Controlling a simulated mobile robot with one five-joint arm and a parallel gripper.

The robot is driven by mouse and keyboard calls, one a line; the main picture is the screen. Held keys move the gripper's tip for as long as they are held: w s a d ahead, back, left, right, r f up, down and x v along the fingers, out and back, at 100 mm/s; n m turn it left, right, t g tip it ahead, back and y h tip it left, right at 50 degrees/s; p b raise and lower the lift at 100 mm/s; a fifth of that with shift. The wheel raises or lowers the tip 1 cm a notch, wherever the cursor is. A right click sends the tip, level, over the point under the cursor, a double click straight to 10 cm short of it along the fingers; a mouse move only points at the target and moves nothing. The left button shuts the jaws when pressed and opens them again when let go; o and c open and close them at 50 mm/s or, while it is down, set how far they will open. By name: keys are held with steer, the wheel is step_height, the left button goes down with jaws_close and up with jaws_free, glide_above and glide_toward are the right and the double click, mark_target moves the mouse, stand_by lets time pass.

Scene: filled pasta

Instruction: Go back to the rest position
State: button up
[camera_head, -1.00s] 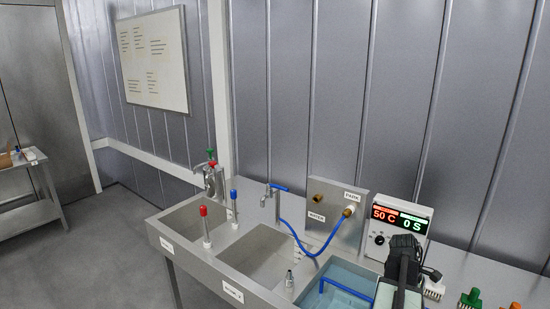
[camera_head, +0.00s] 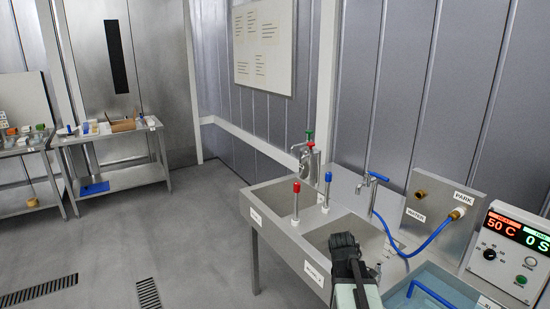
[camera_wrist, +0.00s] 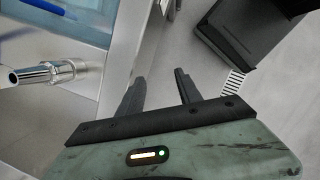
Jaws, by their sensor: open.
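My gripper (camera_wrist: 160,92) shows in the wrist view with its two dark fingers apart and nothing between them. It points down past the front edge of the steel sink unit, with grey floor beyond the fingers. In the head view my arm is in front of the sink unit (camera_head: 262,228) at the lower middle, and the fingertips cannot be made out there. A metal nozzle (camera_wrist: 40,74) lies left of the fingers in the wrist view, apart from them.
The sink unit has red-topped and blue-topped taps (camera_head: 296,200) and a blue hose (camera_head: 410,250). A controller (camera_head: 510,248) reading 50 C and 0 S stands at right. Two steel tables, one with a cardboard box (camera_head: 122,126), stand at far left. The floor (camera_head: 190,240) between is clear.

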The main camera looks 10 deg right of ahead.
steer(key=a+f+m+t+y+b, duration=0.1)
steer(key=a+m, duration=0.9)
steer(key=a, duration=1.1)
step_height(320, 180, down, 2)
steer(key=shift+w+f+y+b, duration=0.2)
steer(key=shift+y+b, duration=0.2)
steer(key=shift+y, duration=0.4)
steer(key=shift+c, duration=0.6)
